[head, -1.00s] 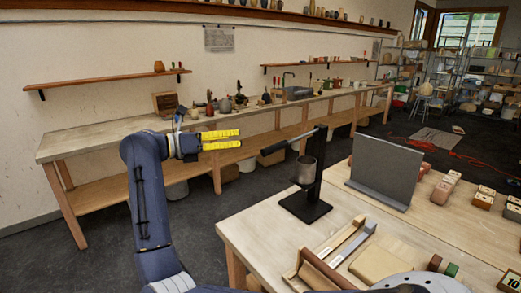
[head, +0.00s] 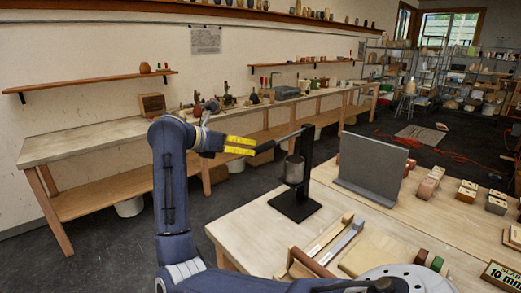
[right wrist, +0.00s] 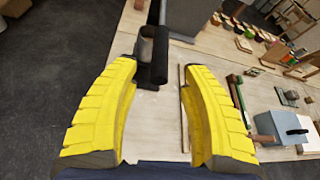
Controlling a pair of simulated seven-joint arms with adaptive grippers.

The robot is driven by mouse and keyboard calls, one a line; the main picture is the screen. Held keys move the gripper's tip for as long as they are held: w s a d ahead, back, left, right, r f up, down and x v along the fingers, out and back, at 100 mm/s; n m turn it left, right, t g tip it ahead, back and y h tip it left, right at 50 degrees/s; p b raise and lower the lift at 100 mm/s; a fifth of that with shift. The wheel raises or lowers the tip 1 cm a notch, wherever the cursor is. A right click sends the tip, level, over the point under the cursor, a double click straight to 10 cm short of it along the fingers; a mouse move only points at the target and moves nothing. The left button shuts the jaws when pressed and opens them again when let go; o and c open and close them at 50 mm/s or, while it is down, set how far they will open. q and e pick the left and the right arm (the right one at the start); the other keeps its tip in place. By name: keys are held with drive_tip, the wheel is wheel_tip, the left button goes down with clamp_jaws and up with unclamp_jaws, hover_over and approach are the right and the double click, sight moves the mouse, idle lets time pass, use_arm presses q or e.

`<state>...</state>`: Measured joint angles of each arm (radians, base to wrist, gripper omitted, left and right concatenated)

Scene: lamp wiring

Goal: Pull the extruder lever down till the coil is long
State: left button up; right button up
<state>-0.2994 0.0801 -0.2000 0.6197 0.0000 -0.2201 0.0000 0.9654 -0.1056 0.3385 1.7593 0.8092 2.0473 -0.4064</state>
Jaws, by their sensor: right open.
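The extruder (head: 300,185) is a black upright stand with a flat base and a grey metal cylinder, near the left edge of the front table. Its lever (head: 285,138) slants down leftward from the post to a dark handle (head: 265,147). My right gripper (head: 250,145), with yellow fingers, is at the handle's left end. In the right wrist view, the right gripper (right wrist: 160,75) is spread open, and the dark handle (right wrist: 155,58) lies between and just ahead of its fingertips. I cannot tell whether they touch. No coil is visible. My left gripper is not in view.
A grey upright panel (head: 372,168) stands right of the extruder. Wooden strips and a slab block (head: 375,253) lie in front of it. Small blocks (head: 430,183) sit to the right. A long workbench (head: 90,138) runs along the wall behind.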

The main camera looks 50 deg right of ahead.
sight(261, 149)
drive_tip(key=shift+x, duration=3.55)
clamp_jaws()
